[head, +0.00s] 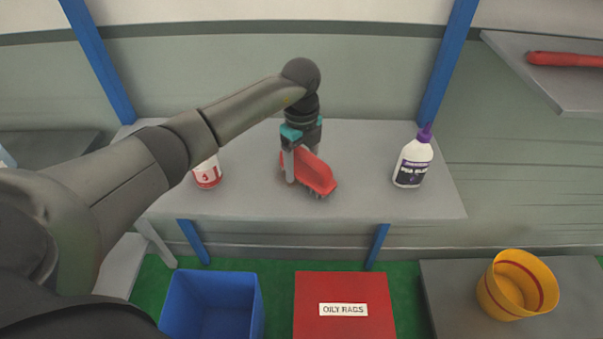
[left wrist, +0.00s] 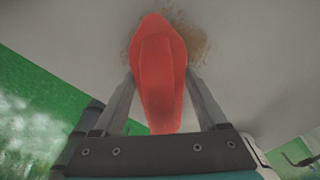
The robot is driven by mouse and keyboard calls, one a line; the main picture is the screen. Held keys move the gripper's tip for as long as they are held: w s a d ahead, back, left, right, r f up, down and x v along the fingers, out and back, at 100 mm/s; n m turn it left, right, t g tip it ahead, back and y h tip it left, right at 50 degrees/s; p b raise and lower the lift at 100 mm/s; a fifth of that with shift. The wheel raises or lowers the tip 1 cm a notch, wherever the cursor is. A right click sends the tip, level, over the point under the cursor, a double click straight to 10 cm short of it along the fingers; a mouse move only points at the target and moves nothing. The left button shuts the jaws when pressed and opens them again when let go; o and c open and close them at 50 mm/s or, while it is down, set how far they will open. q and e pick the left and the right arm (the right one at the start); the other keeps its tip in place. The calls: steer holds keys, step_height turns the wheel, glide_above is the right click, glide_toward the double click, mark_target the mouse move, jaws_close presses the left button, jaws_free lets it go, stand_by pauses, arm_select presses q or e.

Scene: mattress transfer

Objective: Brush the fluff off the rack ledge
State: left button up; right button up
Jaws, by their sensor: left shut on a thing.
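A red brush (head: 315,174) with dark bristles is on or just above the grey rack ledge (head: 362,197) in the head view. My left gripper (head: 302,172) is shut on the brush from above. In the left wrist view the gripper's fingers (left wrist: 160,95) are on both sides of the red brush handle (left wrist: 160,62). A brownish patch, perhaps the fluff (left wrist: 195,42), lies on the pale surface around the far end of the brush. The bristles are hidden in that view. My right gripper is not in view.
A red and white can (head: 207,174) stands left of the brush, partly behind my arm. A white glue bottle (head: 412,163) with a purple cap stands right. Below are a blue bin (head: 211,303), a red box marked oily rags (head: 345,287) and a yellow container (head: 517,285).

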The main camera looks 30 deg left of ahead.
arm_select(q)
steer(key=shift+w+a, duration=0.2)
steer(key=shift+w, duration=0.3)
steer(key=w+b, duration=0.1)
steer(key=w+a+b, duration=0.1)
steer(key=b, duration=0.1)
steer(key=shift+w+f, duration=0.2)
steer(key=shift+w+a+b, duration=0.25)
steer(key=shift+w+b, duration=0.05)
steer(key=shift+b, duration=0.2)
